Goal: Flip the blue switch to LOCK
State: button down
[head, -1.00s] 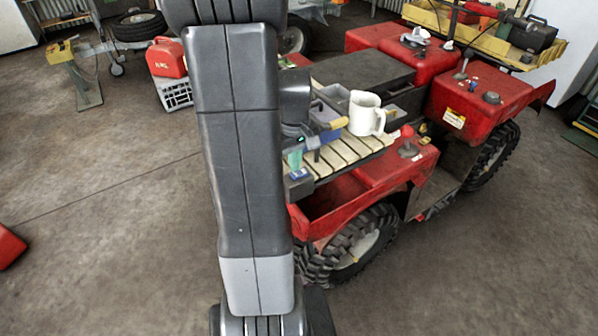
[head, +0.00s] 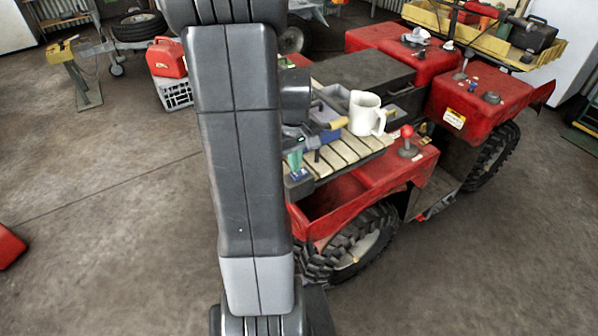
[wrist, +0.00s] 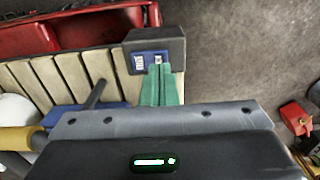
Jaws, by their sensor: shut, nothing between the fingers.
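The blue switch (wrist: 150,62) is a small blue plate with white label marks on a dark box (wrist: 172,42) at the end of the slatted rack. In the head view the blue switch (head: 299,174) is a small patch at the rack's near left corner. My gripper (wrist: 160,68) has green fingers, shut together and empty. Their tips overlap the lower right part of the blue plate in the wrist view; I cannot tell whether they touch it. In the head view my gripper (head: 294,166) is just above the switch. The labels are unreadable and the switch's position is unclear.
A dark upright lever (wrist: 96,94) stands left of my fingers. A white mug (head: 366,114) and a yellow-handled tool (head: 332,124) rest on the slatted rack (head: 345,152). A red-knobbed lever (head: 407,133) stands right of the rack. Open floor lies in front of the red quad (head: 398,178).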

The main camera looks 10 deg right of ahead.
aim_at(295, 174)
jog(key=shift+f+b, duration=0.75)
jog(key=shift+f, duration=0.2)
dwell(0.6)
jog(key=shift+r, duration=0.1)
jog(key=shift+r+p, duration=2.85)
jog(key=shift+r, duration=0.65)
jog(key=shift+f, duration=0.2)
notch_tip(295, 174, down, 7)
jog(key=b, duration=0.5)
jog(key=shift+b, duration=0.35)
jog(key=shift+r, duration=0.25)
